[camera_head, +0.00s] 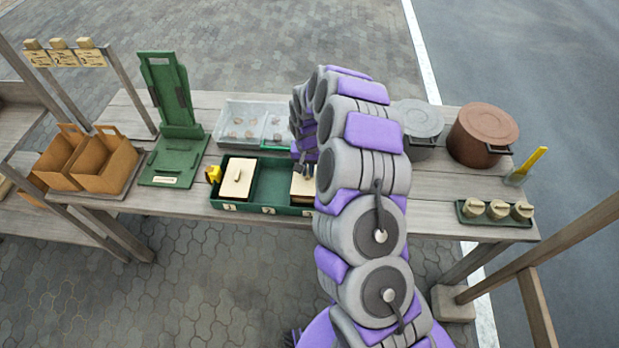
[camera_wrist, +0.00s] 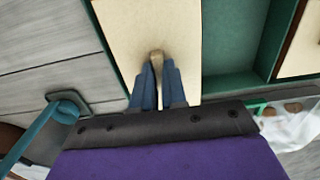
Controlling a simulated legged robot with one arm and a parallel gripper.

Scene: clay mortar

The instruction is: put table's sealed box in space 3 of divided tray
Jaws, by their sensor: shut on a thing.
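The divided green tray (camera_head: 256,208) lies on the table, with number labels on its front edge. My gripper (camera_wrist: 156,75) is shut on the small tan handle on top of a cream-lidded sealed box (camera_wrist: 125,22). In the head view this box (camera_head: 301,188) is at the tray's right-end space, partly hidden by my arm. I cannot tell whether it rests on the tray floor or hangs slightly above. Another cream-lidded box (camera_head: 237,178) sits in the left space, 1. It also shows at the right of the wrist view (camera_wrist: 305,45). The middle space (camera_wrist: 234,45) is empty.
A yellow tape measure (camera_head: 213,174) is at the tray's left. A clear bin (camera_head: 243,124) stands behind. A green stand (camera_head: 175,120) and cardboard carriers (camera_head: 105,165) are left. A grey pot (camera_head: 418,120), brown pot (camera_head: 482,135) and small green tray (camera_head: 494,221) are right.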

